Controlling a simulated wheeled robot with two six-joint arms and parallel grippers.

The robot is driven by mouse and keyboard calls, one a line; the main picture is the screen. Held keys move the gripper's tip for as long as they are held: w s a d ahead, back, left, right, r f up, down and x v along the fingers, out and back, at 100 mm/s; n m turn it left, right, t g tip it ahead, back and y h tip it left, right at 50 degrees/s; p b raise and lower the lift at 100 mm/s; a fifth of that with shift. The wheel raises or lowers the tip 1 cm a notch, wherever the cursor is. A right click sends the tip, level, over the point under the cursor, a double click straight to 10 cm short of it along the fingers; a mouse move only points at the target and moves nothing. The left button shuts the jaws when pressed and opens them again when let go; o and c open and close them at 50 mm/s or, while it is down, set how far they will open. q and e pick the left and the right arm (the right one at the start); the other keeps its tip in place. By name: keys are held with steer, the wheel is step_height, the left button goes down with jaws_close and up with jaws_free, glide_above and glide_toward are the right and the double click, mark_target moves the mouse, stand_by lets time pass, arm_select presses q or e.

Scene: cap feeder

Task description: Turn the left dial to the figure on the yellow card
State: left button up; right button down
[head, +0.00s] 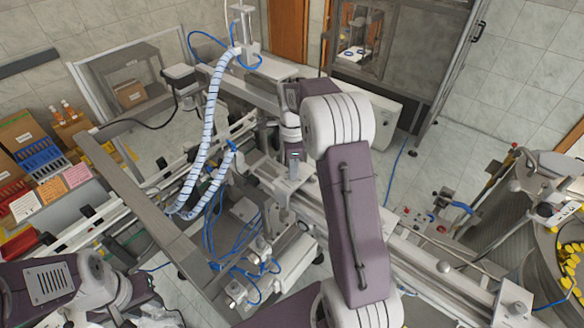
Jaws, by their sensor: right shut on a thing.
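The yellow card (51,190) stands at the left between a white card (25,206) and a pink card (77,175). Its figure is too small to read. My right arm rises through the middle and bends down over the machine. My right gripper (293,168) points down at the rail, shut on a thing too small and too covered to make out. I cannot pick out the left dial with certainty; my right arm hides part of the machine. My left gripper (128,302) is low at the left, apart from the machine, its fingers unclear.
Blue hoses and a ribbed white conduit (211,125) loop beside my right arm. A grey frame beam (150,210) crosses at the left. A round feeder bowl (500,235) with yellow caps is at the right.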

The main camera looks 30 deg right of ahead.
steer(key=shift+w+d+r+m, duration=0.1)
steer(key=shift+r+m, duration=0.05)
steer(key=shift+m, duration=0.95)
steer(key=c, duration=1.1)
jaws_free()
steer(key=shift+c, duration=0.2)
steer(key=shift+d, duration=0.1)
step_height(320, 180, up, 8)
steer(key=b, duration=0.2)
steer(key=shift+b, duration=0.4)
steer(key=shift+r, duration=0.45)
